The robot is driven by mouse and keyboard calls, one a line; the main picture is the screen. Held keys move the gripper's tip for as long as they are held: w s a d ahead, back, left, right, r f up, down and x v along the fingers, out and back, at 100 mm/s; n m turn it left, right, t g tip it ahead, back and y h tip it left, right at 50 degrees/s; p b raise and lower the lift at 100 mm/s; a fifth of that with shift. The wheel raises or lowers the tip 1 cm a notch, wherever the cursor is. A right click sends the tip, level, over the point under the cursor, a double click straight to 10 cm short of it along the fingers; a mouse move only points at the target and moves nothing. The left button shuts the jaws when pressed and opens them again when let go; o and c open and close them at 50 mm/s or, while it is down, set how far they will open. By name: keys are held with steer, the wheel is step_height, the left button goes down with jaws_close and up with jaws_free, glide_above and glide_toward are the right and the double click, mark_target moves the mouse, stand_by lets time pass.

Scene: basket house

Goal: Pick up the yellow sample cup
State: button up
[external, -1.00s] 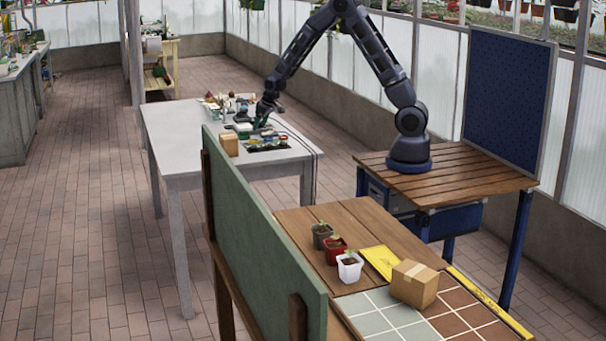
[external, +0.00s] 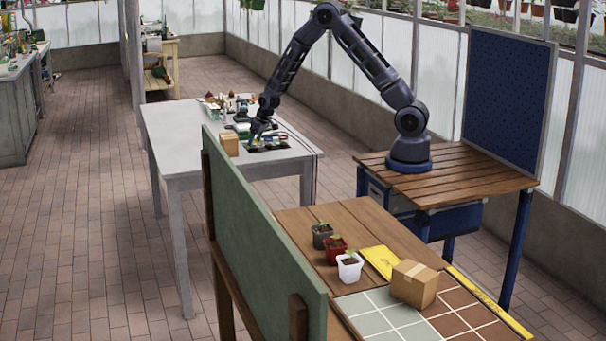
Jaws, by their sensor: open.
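My gripper (external: 257,137) is at the end of the dark arm, pointing down low over the right part of the grey table (external: 180,150). It is open and small in the picture, and it is above or within a group of small items near a dark tray (external: 268,147). I cannot pick out the yellow sample cup for sure; it is too small to tell or hidden by my gripper and the items around it.
A small cardboard box (external: 228,144) stands left of my gripper. Several tools and containers (external: 225,106) crowd the table's back. A green board (external: 255,225) stands in front. The nearer wooden table holds potted seedlings (external: 336,246) and a larger box (external: 414,284).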

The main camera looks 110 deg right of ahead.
steer(key=shift+x, duration=1.3)
steer(key=c, duration=1.1)
steer(key=shift+r, duration=0.1)
